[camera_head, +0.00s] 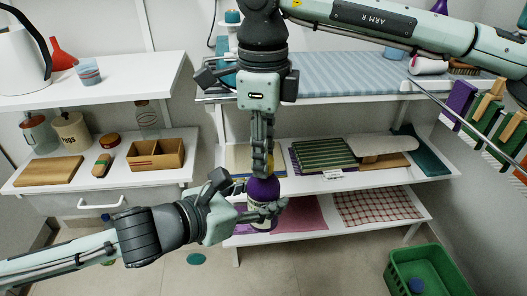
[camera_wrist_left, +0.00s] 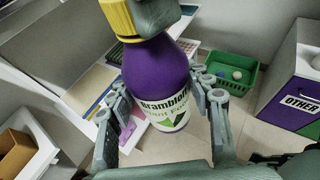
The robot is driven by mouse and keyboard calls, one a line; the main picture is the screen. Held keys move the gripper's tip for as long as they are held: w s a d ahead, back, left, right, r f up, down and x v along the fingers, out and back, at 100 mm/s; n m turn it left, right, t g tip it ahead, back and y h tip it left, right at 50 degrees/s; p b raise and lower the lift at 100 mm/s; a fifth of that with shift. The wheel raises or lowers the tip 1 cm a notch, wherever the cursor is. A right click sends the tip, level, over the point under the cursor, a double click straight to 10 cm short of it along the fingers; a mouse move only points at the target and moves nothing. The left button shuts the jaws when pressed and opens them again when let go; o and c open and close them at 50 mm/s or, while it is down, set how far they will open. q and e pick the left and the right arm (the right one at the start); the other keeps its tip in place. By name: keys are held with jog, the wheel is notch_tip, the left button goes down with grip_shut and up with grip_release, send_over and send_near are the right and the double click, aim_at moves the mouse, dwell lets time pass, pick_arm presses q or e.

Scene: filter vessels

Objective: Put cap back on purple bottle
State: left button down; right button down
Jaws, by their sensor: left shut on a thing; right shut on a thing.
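The purple bottle (camera_head: 262,188) is held off the floor in front of the shelves, roughly upright. Its white label and purple body fill the middle of the left wrist view (camera_wrist_left: 155,75). My left gripper (camera_head: 268,212) is shut around the label part of the bottle, with fingers on both sides (camera_wrist_left: 165,105). The yellow cap (camera_wrist_left: 119,16) is at the bottle's neck. My right gripper (camera_head: 264,158) comes down from above and is shut on the cap, mostly hiding it in the head view. I cannot tell whether the cap is fully seated.
Shelves with folded cloths (camera_head: 378,206) and a green striped stack (camera_head: 322,153) stand right behind the bottle. A left shelf holds a wooden box (camera_head: 156,155). A green crate (camera_head: 428,272) is on the floor at right. The floor in front is mostly free.

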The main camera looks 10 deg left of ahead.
jog(key=c, duration=1.2)
grip_release()
jog(key=shift+r, duration=2.3)
jog(key=shift+c, duration=0.3)
notch_tip(320, 180, up, 3)
jog(key=n, duration=0.4)
jog(key=shift+r, duration=0.2)
jog(key=shift+f, duration=0.1)
jog(key=shift+f, duration=3.9)
